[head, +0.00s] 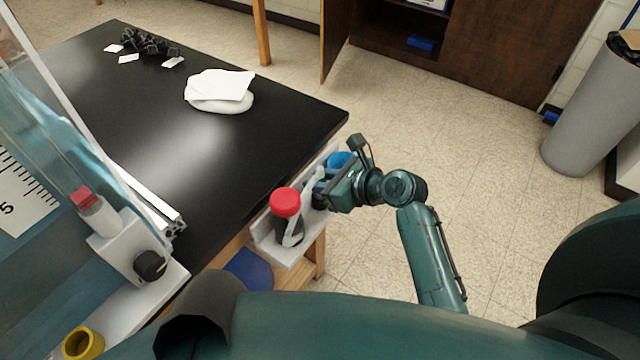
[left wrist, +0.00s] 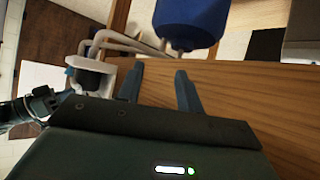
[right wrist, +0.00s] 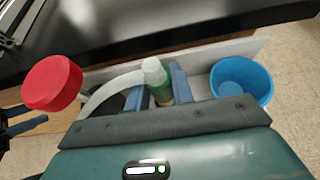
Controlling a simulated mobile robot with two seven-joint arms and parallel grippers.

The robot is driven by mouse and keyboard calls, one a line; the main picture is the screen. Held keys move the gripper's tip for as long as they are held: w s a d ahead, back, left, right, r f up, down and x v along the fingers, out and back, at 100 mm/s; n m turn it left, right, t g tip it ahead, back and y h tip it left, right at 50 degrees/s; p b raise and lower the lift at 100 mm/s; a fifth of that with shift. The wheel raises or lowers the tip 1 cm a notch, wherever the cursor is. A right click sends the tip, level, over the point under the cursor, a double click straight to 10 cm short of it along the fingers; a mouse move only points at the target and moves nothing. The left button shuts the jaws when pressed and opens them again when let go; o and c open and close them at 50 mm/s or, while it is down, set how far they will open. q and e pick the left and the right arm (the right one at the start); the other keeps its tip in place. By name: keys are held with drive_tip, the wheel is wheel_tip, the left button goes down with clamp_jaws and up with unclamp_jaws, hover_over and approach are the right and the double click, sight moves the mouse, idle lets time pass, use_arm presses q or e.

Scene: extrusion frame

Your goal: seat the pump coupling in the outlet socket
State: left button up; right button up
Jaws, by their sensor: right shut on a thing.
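In the right wrist view my right gripper (right wrist: 160,85) is shut on a small green piece with a white top (right wrist: 156,80). I cannot tell whether this is the pump coupling. A pale curved tube (right wrist: 105,92) runs beside it. In the head view the right gripper (head: 322,190) is at the white ledge on the table's side; its fingertips are partly hidden. My left gripper (left wrist: 158,85) is open and empty in the left wrist view, with wood behind its fingers. A white block with a black knob (head: 112,244) stands by the clear tank; I cannot make out an outlet socket.
The white ledge (head: 285,254) holds a red-capped bottle (head: 286,203) and a blue cup (head: 340,160). Below is a blue round thing (head: 249,268). A yellow ring (head: 83,343) is at lower left. The black tabletop (head: 210,150) is clear in the middle.

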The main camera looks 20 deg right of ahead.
drive_tip(key=s+d+r, duration=0.1)
drive_tip(key=s+d, duration=1)
drive_tip(key=s, duration=0.3)
drive_tip(key=shift+b, duration=0.4)
